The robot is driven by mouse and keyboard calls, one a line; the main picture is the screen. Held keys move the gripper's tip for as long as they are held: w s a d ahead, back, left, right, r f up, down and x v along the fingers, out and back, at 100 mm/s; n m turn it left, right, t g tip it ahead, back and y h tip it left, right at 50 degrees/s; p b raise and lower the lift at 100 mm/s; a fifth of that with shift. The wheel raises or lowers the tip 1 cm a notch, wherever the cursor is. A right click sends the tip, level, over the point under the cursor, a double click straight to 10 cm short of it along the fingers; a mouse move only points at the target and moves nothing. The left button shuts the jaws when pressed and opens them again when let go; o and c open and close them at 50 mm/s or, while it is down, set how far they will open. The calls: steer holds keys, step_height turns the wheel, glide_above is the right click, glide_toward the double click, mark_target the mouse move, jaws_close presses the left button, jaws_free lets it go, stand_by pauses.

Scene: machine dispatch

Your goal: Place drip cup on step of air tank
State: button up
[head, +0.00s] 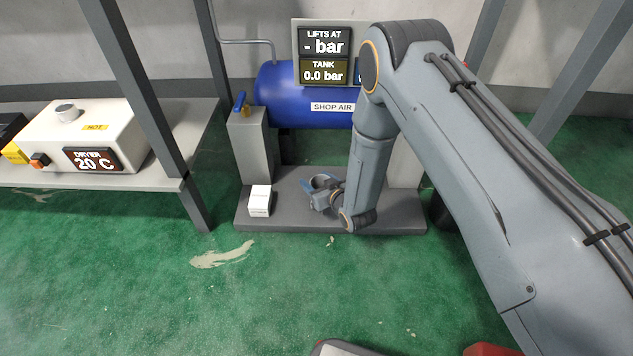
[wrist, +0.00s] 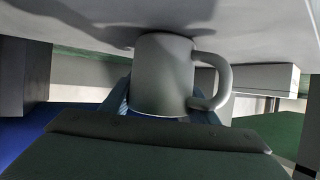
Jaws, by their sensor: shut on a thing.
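The drip cup is a grey mug (wrist: 162,75) with a handle on its right in the wrist view, which looks upside down. In the head view the cup (head: 321,181) is small, partly hidden by my gripper (head: 322,193). My gripper's blue fingers are shut around the cup. The step (head: 385,218) is the grey slab in front of the blue air tank (head: 283,95). The cup is over the step; in the wrist view its base is at or very near the step's surface (wrist: 85,25). I cannot tell whether they touch.
A small white box (head: 260,201) sits on the step's left part. A grey post with a blue-handled valve (head: 240,103) stands behind it. A bench with the dryer (head: 88,135) is at left. Green floor (head: 130,280) lies clear in front.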

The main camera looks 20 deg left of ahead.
steer(key=shift+f, duration=0.2)
steer(key=o, duration=1)
steer(key=shift+o, duration=0.2)
steer(key=shift+r, duration=0.1)
